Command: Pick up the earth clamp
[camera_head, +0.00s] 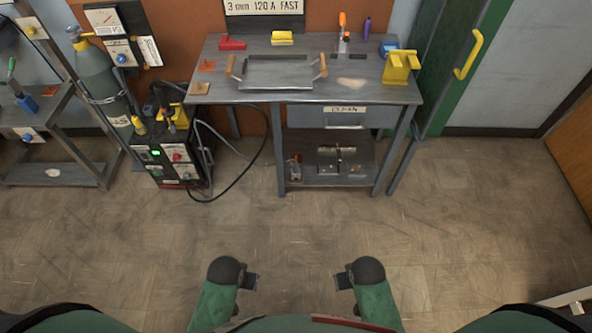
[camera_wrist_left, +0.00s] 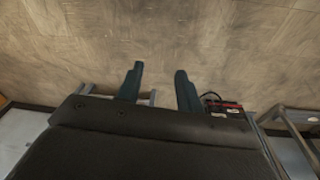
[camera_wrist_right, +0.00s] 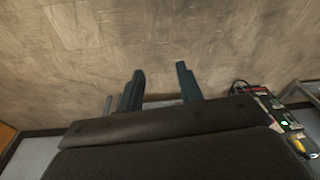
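I cannot tell for sure which object is the earth clamp. A welding machine (camera_head: 180,160) stands on the floor left of the workbench, with dark and yellow pieces (camera_head: 178,115) on its top and a black cable (camera_head: 262,150) looping to its right; these pieces are too small to make out. My left gripper (camera_head: 251,281) and right gripper (camera_head: 343,281) are far from it, low in front of my body. In the left wrist view the left fingers (camera_wrist_left: 158,85) are apart and empty. In the right wrist view the right fingers (camera_wrist_right: 160,82) are also apart and empty.
The workbench (camera_head: 345,93) carries a tray (camera_head: 277,72), a red piece (camera_head: 232,43) and a yellow stand (camera_head: 400,67). A gas cylinder (camera_head: 100,85) and a shelf cart (camera_head: 50,150) stand left, a green cabinet (camera_head: 455,50) right. The floor (camera_head: 300,225) between is clear.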

